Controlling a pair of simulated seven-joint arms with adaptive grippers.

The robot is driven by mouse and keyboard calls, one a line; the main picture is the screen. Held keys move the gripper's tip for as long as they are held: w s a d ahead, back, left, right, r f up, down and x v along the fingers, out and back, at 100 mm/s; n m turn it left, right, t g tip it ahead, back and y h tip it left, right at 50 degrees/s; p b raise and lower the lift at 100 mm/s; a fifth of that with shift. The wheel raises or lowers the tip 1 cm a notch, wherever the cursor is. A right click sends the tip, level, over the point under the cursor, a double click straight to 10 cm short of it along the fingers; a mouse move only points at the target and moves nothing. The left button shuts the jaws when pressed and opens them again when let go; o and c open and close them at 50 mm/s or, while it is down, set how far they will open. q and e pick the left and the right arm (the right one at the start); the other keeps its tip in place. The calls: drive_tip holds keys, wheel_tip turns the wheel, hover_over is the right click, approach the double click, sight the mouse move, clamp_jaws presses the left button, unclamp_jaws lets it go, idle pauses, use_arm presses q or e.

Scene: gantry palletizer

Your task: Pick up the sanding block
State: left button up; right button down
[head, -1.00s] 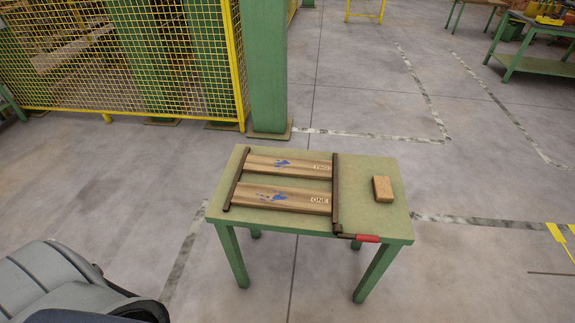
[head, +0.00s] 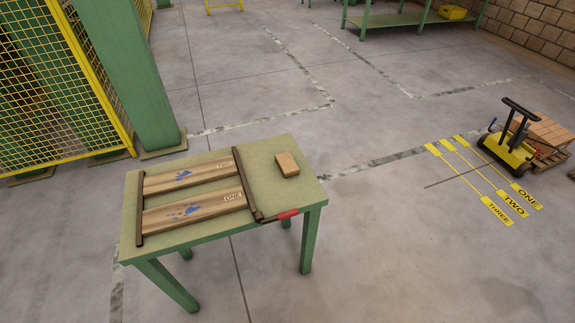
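The sanding block (head: 287,163) is a small tan-brown block. It lies flat near the back right corner of the green table (head: 262,150), to the right of a dark-railed frame holding wooden boards. Nothing touches it and it is fully visible. Neither of my grippers shows in the head view.
Two boards marked TWO (head: 190,175) and ONE (head: 192,211) lie between dark rails. A red-handled tool (head: 286,214) lies at the table's front right edge. A yellow mesh fence (head: 85,80) and green post (head: 130,70) stand behind left. A yellow pallet truck (head: 508,150) stands right.

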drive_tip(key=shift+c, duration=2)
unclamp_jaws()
